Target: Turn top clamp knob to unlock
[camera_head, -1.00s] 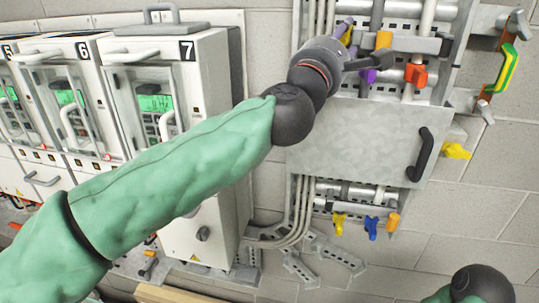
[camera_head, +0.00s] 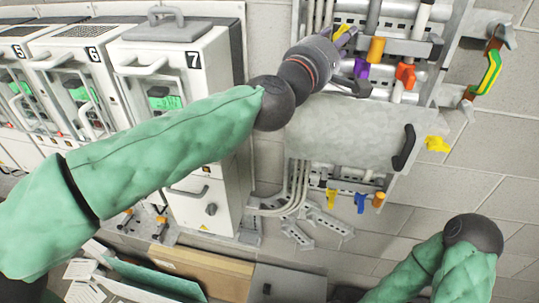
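A row of coloured clamp knobs sits at the top of the grey wall panel: a yellow knob (camera_head: 343,38) partly behind my gripper, a purple knob (camera_head: 361,69), an orange knob (camera_head: 376,48) and a red knob (camera_head: 405,75). My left gripper (camera_head: 352,62) is at the left end of this row, close to the yellow and purple knobs.
A grey cover plate (camera_head: 340,135) with a black handle (camera_head: 404,147) lies below the knobs. Lower clamps are yellow (camera_head: 331,198), blue (camera_head: 360,203) and orange (camera_head: 379,200). A green-yellow handle (camera_head: 488,73) is at right. White cabinets (camera_head: 200,60) stand at left.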

